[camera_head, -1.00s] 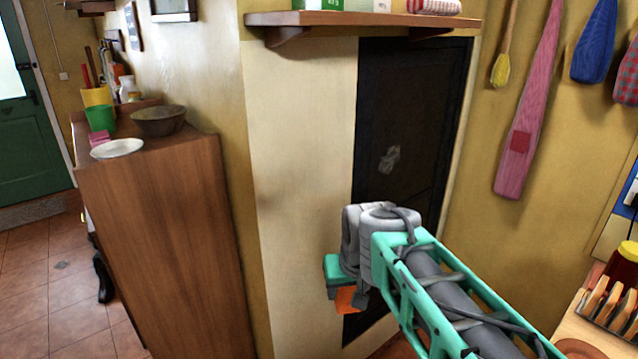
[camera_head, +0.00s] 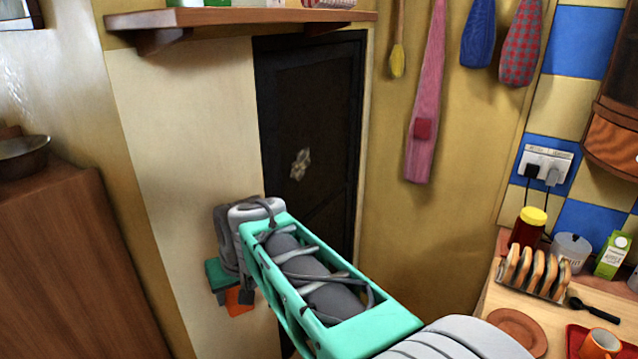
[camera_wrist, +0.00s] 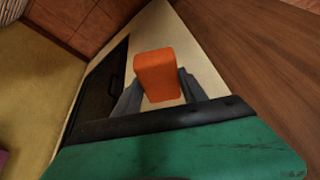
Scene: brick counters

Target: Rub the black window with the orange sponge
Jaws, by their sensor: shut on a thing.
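The black window (camera_head: 312,130) is a tall dark panel set in the wall, with a pale smudge (camera_head: 300,165) near its middle. The orange sponge (camera_head: 238,300) shows partly below my gripper (camera_head: 232,290) in the head view. In the wrist view the sponge (camera_wrist: 157,74) sits between the two grey fingers (camera_wrist: 155,92), which are shut on it. My gripper is in front of the cream wall, left of and below the smudge. The sponge appears apart from the window. My forearm hides the lower right part of the window.
A wooden shelf (camera_head: 230,17) juts out above the window. A brown cabinet (camera_head: 75,270) stands at the left. A counter (camera_head: 560,315) with a toast rack (camera_head: 535,273), jar (camera_head: 528,228) and cup (camera_head: 601,344) is at the right. Cloths hang on the yellow wall.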

